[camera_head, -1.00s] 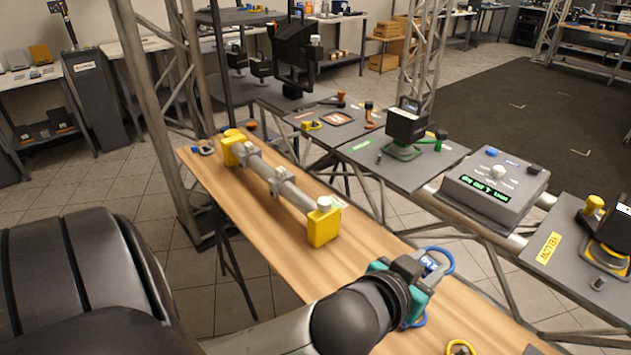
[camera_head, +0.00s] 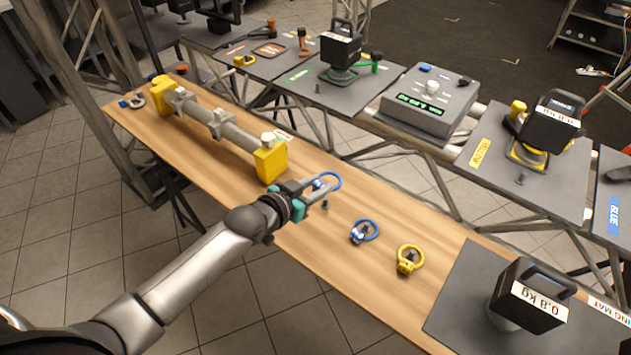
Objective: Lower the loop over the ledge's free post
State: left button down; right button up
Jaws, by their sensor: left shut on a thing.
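My left gripper (camera_head: 318,188) is shut on a blue loop (camera_head: 333,178), low above or at the wooden bench, just right of the bar's near yellow end. I cannot tell whether the loop touches the bench. A small dark peg (camera_head: 325,205) shows beside the gripper. Other small posts stand on the yellow-labelled plate (camera_head: 520,180) and the green-labelled plate (camera_head: 318,88). Which one is the ledge's free post is unclear. Another blue loop (camera_head: 368,230) and a yellow loop (camera_head: 410,258) lie on the bench. My right gripper is out of view.
A grey bar with yellow ends (camera_head: 235,133) lies along the wooden bench (camera_head: 340,275). A black 0.8 kg weight (camera_head: 530,295) stands on a dark mat (camera_head: 455,300) at right. A grey display box (camera_head: 430,98) and weights on plates line the far truss.

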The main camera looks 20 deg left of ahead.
aim_at(324, 203)
pick_arm(q)
jog(key=shift+w+a+f, duration=0.2)
jog(key=shift+a, duration=0.05)
notch_tip(324, 203, down, 5)
jog(key=b, duration=0.6)
jog(key=shift+f, duration=0.2)
jog(key=shift+f+b, duration=0.9)
jog(key=shift+f, duration=0.65)
jog(key=shift+s+p, duration=0.15)
jog(key=shift+p, duration=0.15)
jog(key=shift+f, duration=0.1)
jog(key=shift+c, duration=2.3)
grip_release()
